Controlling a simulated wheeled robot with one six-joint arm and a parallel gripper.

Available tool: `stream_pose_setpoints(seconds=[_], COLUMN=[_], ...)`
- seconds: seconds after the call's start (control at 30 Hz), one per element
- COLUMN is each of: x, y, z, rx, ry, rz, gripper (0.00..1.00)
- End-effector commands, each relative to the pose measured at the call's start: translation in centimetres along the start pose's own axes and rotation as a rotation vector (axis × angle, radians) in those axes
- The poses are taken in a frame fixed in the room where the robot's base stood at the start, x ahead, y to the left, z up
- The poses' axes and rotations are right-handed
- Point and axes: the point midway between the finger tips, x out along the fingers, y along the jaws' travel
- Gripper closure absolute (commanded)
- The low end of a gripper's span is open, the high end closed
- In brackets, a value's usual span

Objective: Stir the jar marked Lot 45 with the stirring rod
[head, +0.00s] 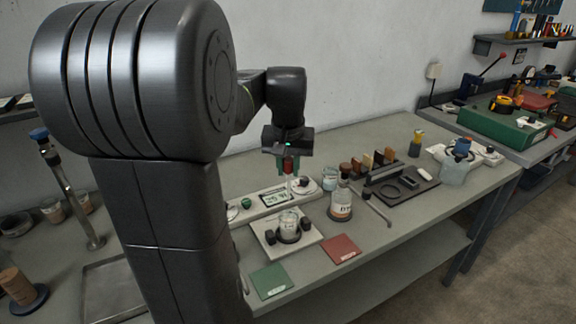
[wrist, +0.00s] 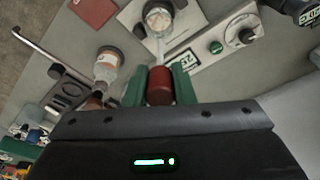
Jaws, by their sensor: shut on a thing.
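My gripper (head: 288,166) is shut on the red handle of the stirring rod (wrist: 160,88). The green fingers sit on both sides of the handle. The thin clear rod hangs down from the handle and points toward a small glass jar. The jar (head: 288,224) stands on a white square plate, below my gripper in the head view. It also shows at the top of the wrist view (wrist: 158,18). Its label is too small to read surely. The rod's lower end looks near the jar's mouth; I cannot tell whether it is inside.
A white device with a display (head: 275,197) lies behind the jar. Green (head: 271,281) and red (head: 341,249) squares lie in front. A black tray (head: 402,187) is farther right.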

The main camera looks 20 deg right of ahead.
Motion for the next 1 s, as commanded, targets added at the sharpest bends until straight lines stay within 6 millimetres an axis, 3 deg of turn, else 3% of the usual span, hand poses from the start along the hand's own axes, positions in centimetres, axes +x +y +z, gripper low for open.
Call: stream_pose_setpoints(seconds=[0.6, 1.0], x=[4.4, 7.5], y=[0.2, 0.1], z=[2.4, 2.3], rx=[0.000, 0.000], ry=[0.000, -0.002], rz=[0.000, 0.000], gripper=[1.00, 1.00])
